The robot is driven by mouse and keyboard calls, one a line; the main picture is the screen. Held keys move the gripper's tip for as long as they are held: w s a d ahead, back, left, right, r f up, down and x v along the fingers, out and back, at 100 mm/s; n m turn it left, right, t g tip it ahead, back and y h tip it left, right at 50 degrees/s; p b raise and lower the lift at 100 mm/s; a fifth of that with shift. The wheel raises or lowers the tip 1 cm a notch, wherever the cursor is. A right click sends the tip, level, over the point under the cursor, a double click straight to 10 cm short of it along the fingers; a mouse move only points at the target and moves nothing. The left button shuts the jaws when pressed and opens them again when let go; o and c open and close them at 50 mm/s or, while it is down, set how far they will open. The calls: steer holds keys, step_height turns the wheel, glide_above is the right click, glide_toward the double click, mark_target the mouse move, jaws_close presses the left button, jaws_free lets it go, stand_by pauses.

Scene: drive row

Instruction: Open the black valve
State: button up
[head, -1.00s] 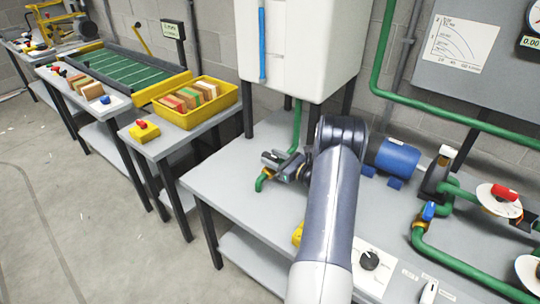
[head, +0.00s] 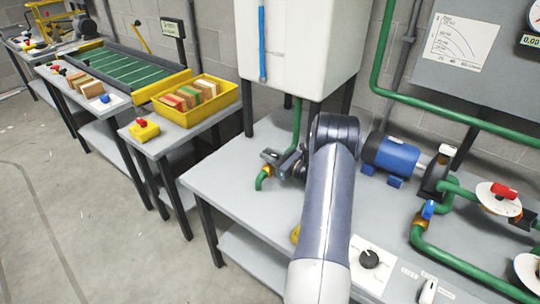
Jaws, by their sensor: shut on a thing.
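A short green pipe (head: 260,183) with a brass fitting (head: 267,170) stands on the grey bench (head: 240,200) below the white tank (head: 300,45). My gripper (head: 281,158) is at this fitting, low over the bench, and is shut on the black valve. The jaws and arm cover most of the valve, so its handle and exact angle cannot be made out. My arm reaches across the middle of the bench from the front.
A blue motor pump (head: 392,157) stands just right of my arm. Green pipes with a blue-handled valve (head: 429,210) and a red-handled valve (head: 504,191) are further right. A black knob (head: 369,259) sits on a white plate near the front. A yellow crate (head: 215,110) is on the left bench.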

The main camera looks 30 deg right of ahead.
steer(key=shift+f+n+y+b, duration=0.15)
steer(key=shift+n+y+b, duration=0.25)
steer(key=shift+y+b, duration=0.15)
steer(key=shift+g+y+b, duration=0.3)
steer(key=shift+y+b, duration=0.05)
steer(key=shift+b, duration=0.05)
steer(key=n+g+y+b, duration=0.1)
steer(key=n+y+b, duration=0.1)
steer(key=y, duration=0.1)
steer(key=shift+f+n+g, duration=0.1)
steer(key=shift+n+g, duration=0.2)
steer(key=shift+g, duration=0.1)
steer(key=shift+r+n+g+y+b, duration=0.2)
steer(key=shift+n+g+y+b, duration=1.3)
steer(key=shift+n+g+y, duration=0.5)
steer(key=shift+g, duration=0.3)
steer(key=o, duration=1)
